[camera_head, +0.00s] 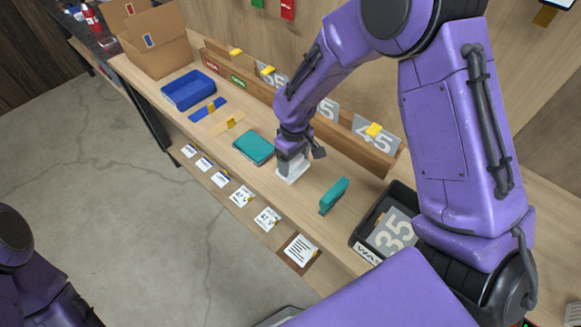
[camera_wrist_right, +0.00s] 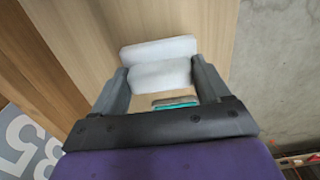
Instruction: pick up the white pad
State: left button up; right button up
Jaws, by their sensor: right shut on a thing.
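The white pad (camera_head: 291,174) is at the middle of the wooden bench, right under my right gripper (camera_head: 290,158). In the right wrist view the white pad (camera_wrist_right: 158,51) lies between the two grey fingers, one on each side, and my right gripper (camera_wrist_right: 160,76) is shut on it. In the head view the fingers partly cover the pad, and I cannot tell whether it touches the bench top. My left gripper is not in view; part of my left arm shows at the lower left.
A teal pad (camera_head: 253,148) lies left of the gripper and a teal block (camera_head: 333,195) stands to its right. A black bin (camera_head: 359,229) holding a number plate (camera_head: 392,232) is further right. A blue tray (camera_head: 189,90) and cardboard box (camera_head: 155,45) are at the far left.

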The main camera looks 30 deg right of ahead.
jog(key=s+a+r, duration=0.7)
jog(key=s+r, duration=0.3)
jog(key=s, duration=0.2)
jog(key=shift+a+r+p, duration=0.3)
jog(key=shift+a+p, duration=0.05)
jog(key=shift+p, duration=0.05)
jog(key=shift+w, duration=0.1)
